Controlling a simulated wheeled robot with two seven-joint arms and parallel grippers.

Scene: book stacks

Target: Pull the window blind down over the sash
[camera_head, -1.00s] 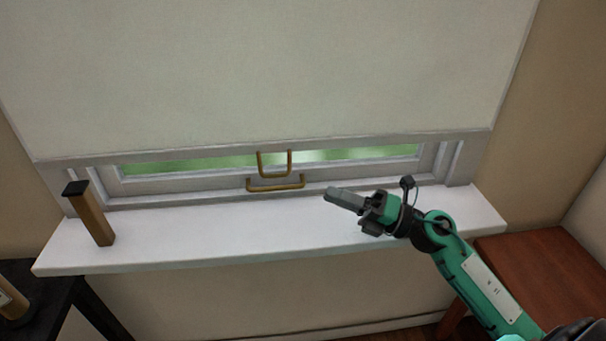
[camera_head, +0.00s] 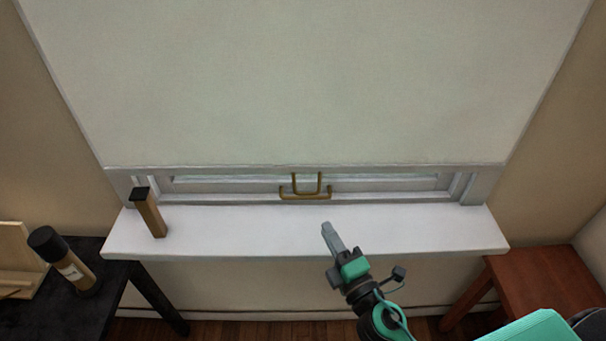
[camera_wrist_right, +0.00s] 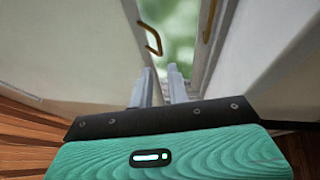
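The pale window blind (camera_head: 300,85) hangs over most of the window, with its bottom edge above a narrow strip of uncovered sash (camera_head: 400,185). A brass U-shaped pull (camera_head: 306,184) hangs at the blind's bottom middle. From this angle it overlaps a wider brass handle (camera_head: 290,196) on the sash. My right gripper (camera_head: 328,230) is empty in front of the white sill, below and apart from both handles. In the right wrist view its two fingers (camera_wrist_right: 160,82) stand a little apart, pointing toward the window. Brass handles show there too. My left gripper is out of view.
A brown block with a dark top (camera_head: 150,212) stands on the left of the white sill (camera_head: 240,235). A black table (camera_head: 60,310) with a dark-capped bottle (camera_head: 68,262) is at left. A red-brown wooden table (camera_head: 545,285) is at right. The sill's middle is clear.

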